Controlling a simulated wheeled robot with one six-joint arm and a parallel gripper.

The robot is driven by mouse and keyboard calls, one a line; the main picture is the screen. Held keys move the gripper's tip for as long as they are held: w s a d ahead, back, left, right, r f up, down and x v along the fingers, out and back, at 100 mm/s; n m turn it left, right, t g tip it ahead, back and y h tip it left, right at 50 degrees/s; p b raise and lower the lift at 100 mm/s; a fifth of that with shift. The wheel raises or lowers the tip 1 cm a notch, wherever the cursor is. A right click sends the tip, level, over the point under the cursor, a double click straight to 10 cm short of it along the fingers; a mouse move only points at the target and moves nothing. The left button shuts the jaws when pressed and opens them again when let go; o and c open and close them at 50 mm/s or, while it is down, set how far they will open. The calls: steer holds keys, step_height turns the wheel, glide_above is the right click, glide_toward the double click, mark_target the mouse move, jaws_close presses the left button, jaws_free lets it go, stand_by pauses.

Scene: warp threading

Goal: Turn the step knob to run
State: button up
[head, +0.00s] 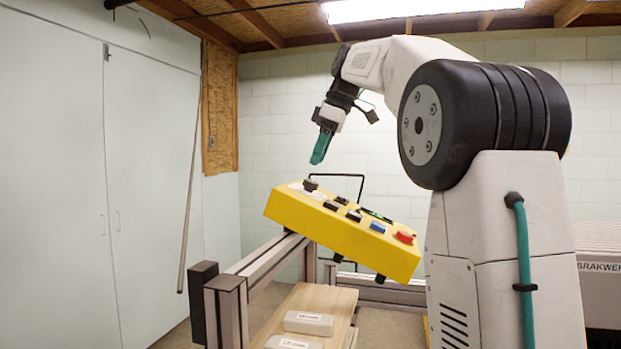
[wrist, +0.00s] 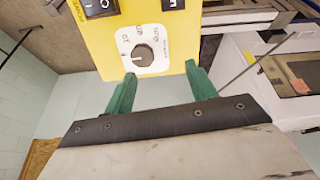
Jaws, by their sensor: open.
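The step knob (head: 311,185) is a small dark knob at the left end of the tilted yellow control box (head: 340,224). In the wrist view the knob (wrist: 144,55) is round and grey on a white label plate (wrist: 128,45). A light mark shows at its lower left, but the lettering around it is too small to read surely. My gripper (head: 320,150) hangs above the knob, apart from it. In the wrist view its green fingers (wrist: 160,69) are open, with nothing between them, and the knob lies just beyond the fingertips, nearer the left one.
The box also carries black switches (head: 342,206), a blue button (head: 377,227) and a red button (head: 404,237). A thin black wire frame (head: 361,180) rises behind it. Metal rails (head: 262,262) and a wooden board (head: 325,298) with pale blocks (head: 308,322) lie below.

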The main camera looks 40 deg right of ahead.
mark_target(311, 181)
steer(key=shift+n, duration=0.4)
steer(key=w+f, duration=0.1)
steer(key=f, duration=0.1)
steer(key=w+f, duration=0.1)
steer(key=f, duration=0.1)
steer(key=w+f, duration=0.1)
steer(key=f, duration=0.1)
steer(key=shift+w+d, duration=0.35)
steer(key=shift+c, duration=0.3)
steer(key=c, duration=0.9)
